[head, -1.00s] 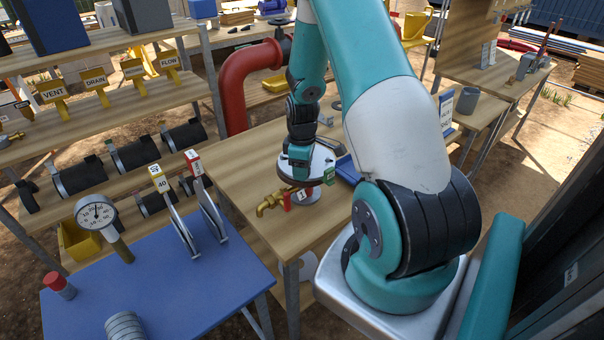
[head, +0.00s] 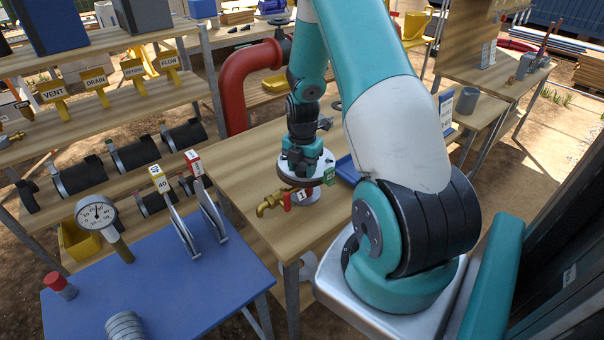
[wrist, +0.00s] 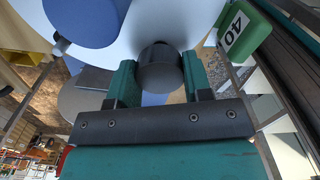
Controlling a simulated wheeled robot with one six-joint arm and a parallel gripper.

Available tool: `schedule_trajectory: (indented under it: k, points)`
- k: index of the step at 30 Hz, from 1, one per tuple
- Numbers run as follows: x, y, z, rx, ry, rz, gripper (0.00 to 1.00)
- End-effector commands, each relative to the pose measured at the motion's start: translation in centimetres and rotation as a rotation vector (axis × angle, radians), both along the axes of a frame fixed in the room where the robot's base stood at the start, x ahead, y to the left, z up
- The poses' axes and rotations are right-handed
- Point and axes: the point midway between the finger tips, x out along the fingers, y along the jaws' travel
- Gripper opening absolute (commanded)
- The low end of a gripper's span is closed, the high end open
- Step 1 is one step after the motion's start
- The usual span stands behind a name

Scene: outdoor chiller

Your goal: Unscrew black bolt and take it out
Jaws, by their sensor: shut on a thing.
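My gripper (head: 305,168) points down over a round grey flange (head: 291,181) on the wooden table in the head view. In the wrist view its two teal fingers (wrist: 157,82) are closed on the sides of a dark round bolt head (wrist: 160,68), the black bolt. The bolt's shank is hidden, so I cannot tell how far it sits in the flange. In the head view my gripper covers the bolt. A green tag marked 40 (head: 330,177) sits at the flange's right edge; it also shows in the wrist view (wrist: 240,33).
A brass valve with a red handle (head: 271,204) is at the flange's front left. A blue tray (head: 347,168) lies to the right. A blue table (head: 165,285) with a gauge and two levers is at front left. A red pipe (head: 236,90) stands behind the wooden table.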

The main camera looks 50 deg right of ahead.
Motion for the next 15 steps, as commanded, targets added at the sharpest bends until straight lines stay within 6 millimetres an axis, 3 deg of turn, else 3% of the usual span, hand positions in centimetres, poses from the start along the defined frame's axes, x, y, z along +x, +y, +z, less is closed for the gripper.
schedule_trajectory:
  k: [15]
  points:
    - [-0.01,-0.08,1.07,-0.003,-0.001,-0.003,0.00]
